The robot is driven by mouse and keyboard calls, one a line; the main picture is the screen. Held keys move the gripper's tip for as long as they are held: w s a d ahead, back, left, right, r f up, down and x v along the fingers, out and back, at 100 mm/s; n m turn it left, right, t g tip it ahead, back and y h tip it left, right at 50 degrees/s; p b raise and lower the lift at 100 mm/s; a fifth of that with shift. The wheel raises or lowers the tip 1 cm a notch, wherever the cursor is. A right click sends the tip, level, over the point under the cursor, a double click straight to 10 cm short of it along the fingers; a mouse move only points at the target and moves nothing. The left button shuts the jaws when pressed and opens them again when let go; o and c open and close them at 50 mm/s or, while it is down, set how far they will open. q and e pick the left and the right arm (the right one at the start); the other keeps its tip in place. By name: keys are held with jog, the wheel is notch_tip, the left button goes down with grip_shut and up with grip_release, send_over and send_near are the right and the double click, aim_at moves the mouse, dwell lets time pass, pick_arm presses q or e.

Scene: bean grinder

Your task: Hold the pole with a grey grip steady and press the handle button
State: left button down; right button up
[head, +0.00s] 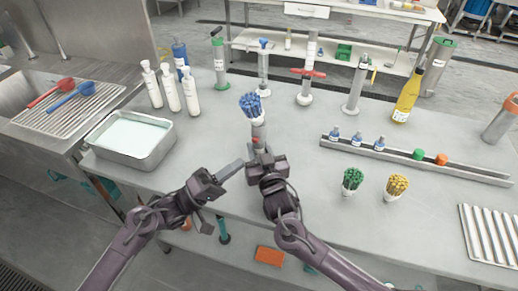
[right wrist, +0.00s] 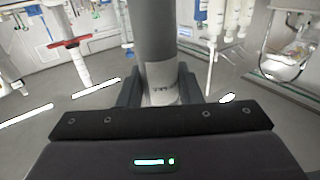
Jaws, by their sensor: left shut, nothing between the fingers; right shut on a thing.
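The pole with a grey grip (right wrist: 154,35) stands upright between my right gripper's fingers in the right wrist view; a paler labelled section (right wrist: 162,85) sits below the dark grey part. In the head view, the pole (head: 258,138) shows only partly, just beyond my right gripper (head: 262,152), which is shut on it. A blue bundle (head: 251,105) appears directly beyond or above it; I cannot tell whether they touch. My left gripper (head: 240,163) is shut and empty, its fingertips close to the left of the right gripper. I cannot make out the handle button.
A metal tray (head: 168,151) and several white bottles (head: 171,86) stand left. A long rail (head: 460,171) holds small bottles at right. Green (head: 352,180) and yellow (head: 397,185) bundles stand nearer. Several upright tools line the back.

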jog(key=o, duration=1.1)
jog(key=shift+o, duration=0.2)
